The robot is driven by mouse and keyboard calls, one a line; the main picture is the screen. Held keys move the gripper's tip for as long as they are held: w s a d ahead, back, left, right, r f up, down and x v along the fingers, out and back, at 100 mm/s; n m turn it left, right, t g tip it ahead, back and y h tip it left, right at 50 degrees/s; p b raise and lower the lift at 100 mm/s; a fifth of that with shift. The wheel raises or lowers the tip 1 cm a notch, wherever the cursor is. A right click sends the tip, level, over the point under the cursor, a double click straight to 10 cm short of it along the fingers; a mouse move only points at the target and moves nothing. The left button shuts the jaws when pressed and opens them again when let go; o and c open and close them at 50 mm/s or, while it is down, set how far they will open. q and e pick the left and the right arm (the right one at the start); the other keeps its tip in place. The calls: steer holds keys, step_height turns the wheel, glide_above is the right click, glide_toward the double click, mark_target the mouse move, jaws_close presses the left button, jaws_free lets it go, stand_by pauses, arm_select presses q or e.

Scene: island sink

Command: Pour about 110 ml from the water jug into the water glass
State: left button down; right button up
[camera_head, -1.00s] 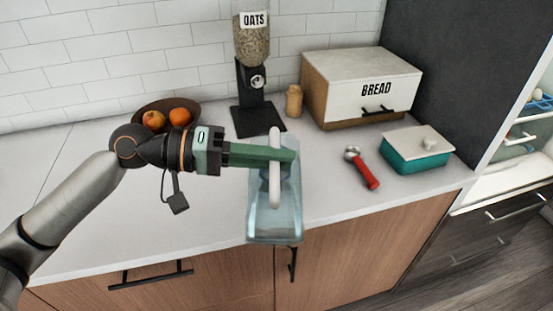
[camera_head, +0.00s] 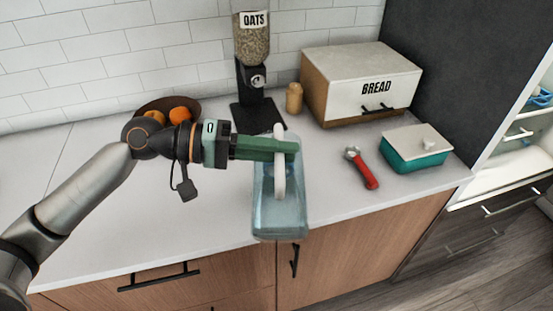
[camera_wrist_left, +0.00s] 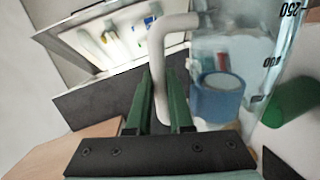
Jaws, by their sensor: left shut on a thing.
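The water jug (camera_head: 279,215) is a clear, bluish vessel with a white handle (camera_head: 280,178). My left gripper (camera_head: 291,148) is shut on that handle and holds the jug at the counter's front edge. In the left wrist view my green fingers (camera_wrist_left: 158,105) lie on both sides of the handle, and the clear jug wall (camera_wrist_left: 235,40) carries black volume marks. I cannot make out the water level. A blue round thing (camera_wrist_left: 215,100) shows at the jug; I cannot tell what it is. I cannot make out the water glass in either view. My right gripper is not in view.
An oats dispenser (camera_head: 252,75), a small jar (camera_head: 294,98) and a bread box (camera_head: 360,85) stand along the back. A red-handled tool (camera_head: 363,170) and a teal dish with lid (camera_head: 415,150) lie to the right. A fruit bowl (camera_head: 190,104) is behind my arm. The left counter is clear.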

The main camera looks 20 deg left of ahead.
arm_select(q)
steer(key=shift+r, duration=0.1)
steer(key=shift+s+r, duration=0.1)
steer(key=shift+s, duration=0.05)
stand_by(0.5)
steer(key=shift+w+a+r+n, duration=0.15)
steer(key=shift+w+r+n, duration=0.15)
steer(key=shift+w, duration=0.15)
stand_by(1.3)
